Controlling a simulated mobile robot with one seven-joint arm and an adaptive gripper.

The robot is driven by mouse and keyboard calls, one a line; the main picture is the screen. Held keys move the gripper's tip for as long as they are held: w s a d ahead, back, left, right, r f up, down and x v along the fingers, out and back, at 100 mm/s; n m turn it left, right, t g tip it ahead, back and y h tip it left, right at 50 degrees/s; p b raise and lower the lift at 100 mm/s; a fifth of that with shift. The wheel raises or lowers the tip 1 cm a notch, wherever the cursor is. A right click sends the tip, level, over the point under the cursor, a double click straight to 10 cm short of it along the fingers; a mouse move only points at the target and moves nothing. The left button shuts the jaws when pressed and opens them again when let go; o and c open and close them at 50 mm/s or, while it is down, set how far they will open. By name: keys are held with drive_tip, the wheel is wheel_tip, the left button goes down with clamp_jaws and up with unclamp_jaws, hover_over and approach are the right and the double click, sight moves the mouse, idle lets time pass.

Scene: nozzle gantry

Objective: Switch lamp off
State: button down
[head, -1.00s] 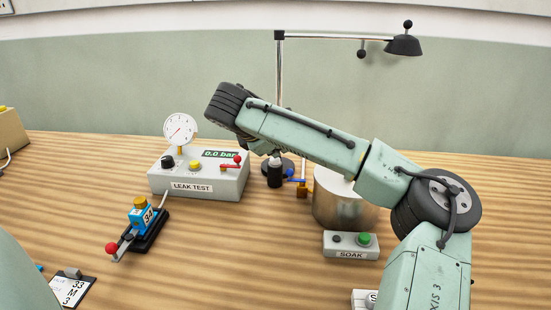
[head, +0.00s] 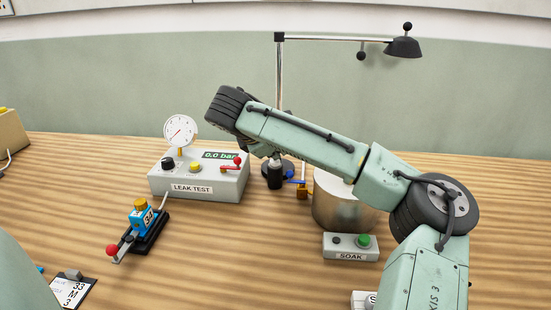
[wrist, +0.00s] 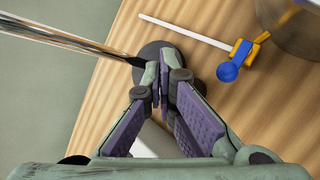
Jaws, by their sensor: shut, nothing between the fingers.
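The lamp has a black shade (head: 404,46) on a thin arm at the upper right and a chrome post (head: 279,70) standing at the back of the bench. I cannot tell from the shade whether it is lit. In the wrist view its post (wrist: 60,36) runs to the round dark base (wrist: 152,50). My gripper (wrist: 161,84) is shut and empty, its tips over or at the edge of that base. Whether they touch it I cannot tell. The fingers cover part of the base, and no switch shows clearly. In the head view my arm hides much of the gripper.
The LEAK TEST box (head: 197,180) with gauge and red lever stands left of the lamp base. A metal pot (head: 335,208) and a SOAK button box (head: 350,246) stand to the right. A blue-knobbed valve (wrist: 229,71) is close beside the base. Front left holds a blue fixture (head: 141,222).

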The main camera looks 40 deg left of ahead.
sight(277, 162)
drive_tip(key=shift+r+p, duration=0.35)
drive_tip(key=shift+r, duration=0.2)
wheel_tip(277, 162, up, 6)
drive_tip(key=p, duration=0.4)
drive_tip(key=c, duration=2.4)
unclamp_jaws()
